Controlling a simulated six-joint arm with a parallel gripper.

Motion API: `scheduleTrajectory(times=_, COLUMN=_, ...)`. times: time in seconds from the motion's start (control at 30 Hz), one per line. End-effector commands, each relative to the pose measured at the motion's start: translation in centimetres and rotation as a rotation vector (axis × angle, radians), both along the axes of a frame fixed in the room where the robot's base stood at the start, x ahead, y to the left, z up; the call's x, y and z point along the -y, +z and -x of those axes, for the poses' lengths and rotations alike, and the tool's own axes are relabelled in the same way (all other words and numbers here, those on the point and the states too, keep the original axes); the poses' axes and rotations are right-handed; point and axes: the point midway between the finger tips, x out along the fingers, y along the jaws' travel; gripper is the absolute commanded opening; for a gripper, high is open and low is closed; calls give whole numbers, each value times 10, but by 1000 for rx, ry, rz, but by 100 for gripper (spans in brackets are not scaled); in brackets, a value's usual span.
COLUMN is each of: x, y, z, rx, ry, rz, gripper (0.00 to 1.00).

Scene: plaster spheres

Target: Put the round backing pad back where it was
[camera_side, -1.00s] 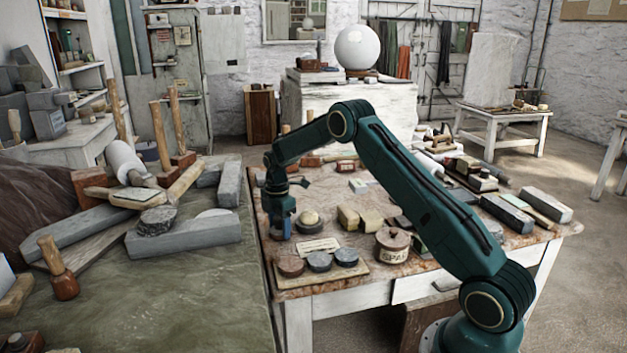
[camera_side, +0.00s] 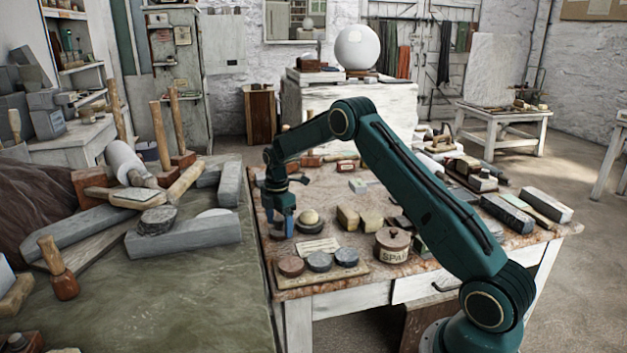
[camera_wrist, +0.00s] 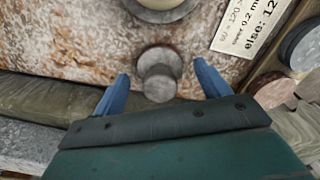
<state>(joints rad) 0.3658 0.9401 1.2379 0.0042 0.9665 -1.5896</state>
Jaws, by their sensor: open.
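In the wrist view a round grey piece with a knob-like top (camera_wrist: 158,74), probably the backing pad, stands on the stained tabletop between my two blue fingers. My gripper (camera_wrist: 161,70) is open, with a finger on each side and visible gaps to the piece. In the side view my gripper (camera_side: 283,226) points down at the table's left side, and a dark round shape shows at its fingertips. Several round discs, one reddish-brown (camera_side: 291,265), one blue-grey (camera_side: 319,261) and one grey (camera_side: 347,257), sit in a row on a board at the front edge.
A pale ball on a dark base (camera_side: 308,220) stands just right of my gripper. A printed card (camera_side: 318,246) lies before it. Pale blocks (camera_side: 370,220) and a lidded tin (camera_side: 392,248) stand farther right. The green-topped bench (camera_side: 170,290) adjoins on the left.

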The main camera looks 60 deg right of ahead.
Motion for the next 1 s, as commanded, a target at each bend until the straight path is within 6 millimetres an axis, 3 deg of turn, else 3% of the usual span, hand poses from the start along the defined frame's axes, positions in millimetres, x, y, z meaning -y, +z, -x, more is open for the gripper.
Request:
scheduleTrajectory(times=0.6, x=0, y=92, z=-1, rx=4, ry=0, rz=1, gripper=75)
scheduleTrajectory(times=0.8, x=0, y=107, z=-1, rx=2, ry=0, rz=1, gripper=75)
scheduleTrajectory(times=1.0, x=0, y=111, z=0, rx=1, ry=0, rz=0, gripper=75)
